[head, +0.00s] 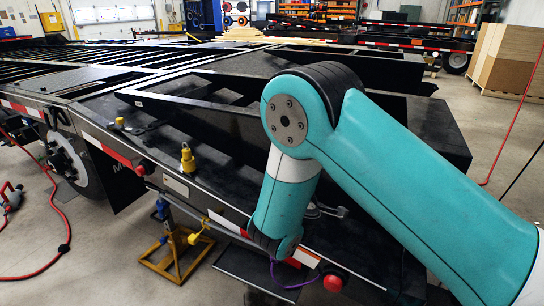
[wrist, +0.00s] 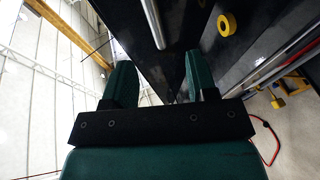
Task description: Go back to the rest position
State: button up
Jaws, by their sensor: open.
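My gripper (wrist: 158,60) is open in the wrist view. Its two green fingers stand well apart with nothing held between them. A dark trailer surface and a pale metal bar lie beyond the fingertips. In the head view my teal arm reaches in from the right and bends down over the trailer's near edge; I cannot make out the gripper there. The black trailer frame (head: 225,122) fills the middle of the head view. A yellow fitting (head: 187,160) stands upright on its edge, apart from my arm. A yellow round part (wrist: 227,24) shows in the wrist view, right of the fingers.
A yellow jack stand (head: 172,250) stands on the floor below the trailer edge. A red hose (head: 60,222) lies on the floor at the left, near a wheel (head: 72,160). Brown stacked boxes (head: 505,62) stand at the back right. Grey floor is open at the lower left.

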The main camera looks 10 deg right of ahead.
jog(key=s+d+r+m+g+y+p, duration=0.25)
jog(key=s+r+m+g+p, duration=0.25)
jog(key=s+r+m+g, duration=0.4)
jog(key=s+a+r+n+g+y+p, duration=0.1)
jog(key=s+a+r+g+y+p, duration=0.1)
jog(key=s+r, duration=0.7)
jog(key=s+a+r+n+g+y+p, duration=0.2)
jog(key=s+a+r+y, duration=0.3)
jog(key=s+r, duration=0.4)
jog(key=s+g+p, duration=0.1)
jog(key=s, duration=0.6)
jog(key=shift+w+r, duration=0.1)
